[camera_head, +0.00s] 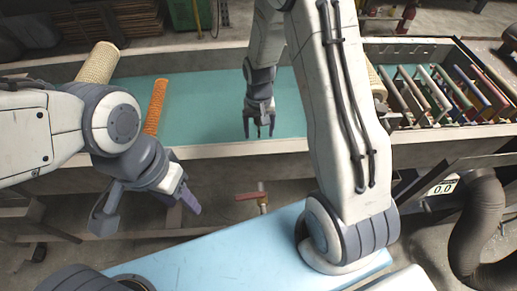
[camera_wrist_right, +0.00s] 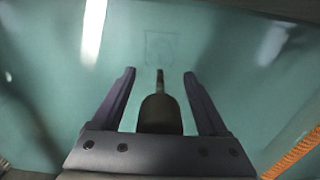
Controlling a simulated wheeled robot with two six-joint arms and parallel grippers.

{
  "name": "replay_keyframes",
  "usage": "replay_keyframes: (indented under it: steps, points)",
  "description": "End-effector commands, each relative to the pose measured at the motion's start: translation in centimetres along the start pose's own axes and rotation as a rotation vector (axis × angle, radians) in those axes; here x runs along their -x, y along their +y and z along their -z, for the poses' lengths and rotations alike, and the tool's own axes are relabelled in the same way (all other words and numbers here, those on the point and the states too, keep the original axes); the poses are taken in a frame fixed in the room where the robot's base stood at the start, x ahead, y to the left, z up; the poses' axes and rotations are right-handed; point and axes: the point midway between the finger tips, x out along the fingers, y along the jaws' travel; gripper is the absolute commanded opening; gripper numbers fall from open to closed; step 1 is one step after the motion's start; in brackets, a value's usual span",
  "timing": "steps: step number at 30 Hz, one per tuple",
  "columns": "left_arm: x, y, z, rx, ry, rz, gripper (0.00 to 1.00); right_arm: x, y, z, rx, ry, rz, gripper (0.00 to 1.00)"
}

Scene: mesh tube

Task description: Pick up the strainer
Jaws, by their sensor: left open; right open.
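An orange mesh tube (camera_head: 154,107) lies on the teal surface of the walled bin, left of my right gripper. A wider beige mesh tube (camera_head: 97,63) leans at the bin's left end. I cannot tell which is the strainer. My right gripper (camera_head: 259,134) points down over the bare teal surface, open, apart from both tubes. In the right wrist view its spread fingers (camera_wrist_right: 158,74) have a dark narrow piece between them, which I cannot identify; orange mesh (camera_wrist_right: 292,152) shows at the lower right. My left gripper (camera_head: 148,212) is open and empty outside the bin's front wall.
The bin's front wall (camera_head: 235,147) runs between my left gripper and the tubes. A rack of several coloured frames (camera_head: 440,92) stands at the right. A beige rounded thing (camera_head: 375,82) is partly hidden behind my right arm. The teal surface around my right gripper is clear.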

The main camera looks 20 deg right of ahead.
Motion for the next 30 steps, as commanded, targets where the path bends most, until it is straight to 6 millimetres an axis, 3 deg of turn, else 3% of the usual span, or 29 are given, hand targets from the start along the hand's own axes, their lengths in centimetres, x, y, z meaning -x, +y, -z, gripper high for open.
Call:
replay_keyframes:
  steps: [6,7,12,13,30]
  points:
    - [0.00,0.00,0.00,0.000,0.000,0.000,0.50,-0.17,0.01,0.02,0.000,0.001,0.000,0.77]
    - [0.00,0.00,0.00,0.000,0.000,0.000,0.50,-0.17,0.01,0.02,0.000,0.001,0.000,0.73]
    - [-0.01,0.00,0.00,0.000,0.000,0.000,0.50,-0.15,0.02,0.01,-0.001,0.001,0.000,0.08]
    - [0.00,0.00,0.00,0.000,0.000,0.000,0.50,-0.15,0.02,0.01,-0.001,0.001,0.000,0.00]
    - [0.00,0.00,0.00,0.000,0.000,0.000,0.50,-0.10,0.03,0.03,-0.001,0.001,0.000,0.00]
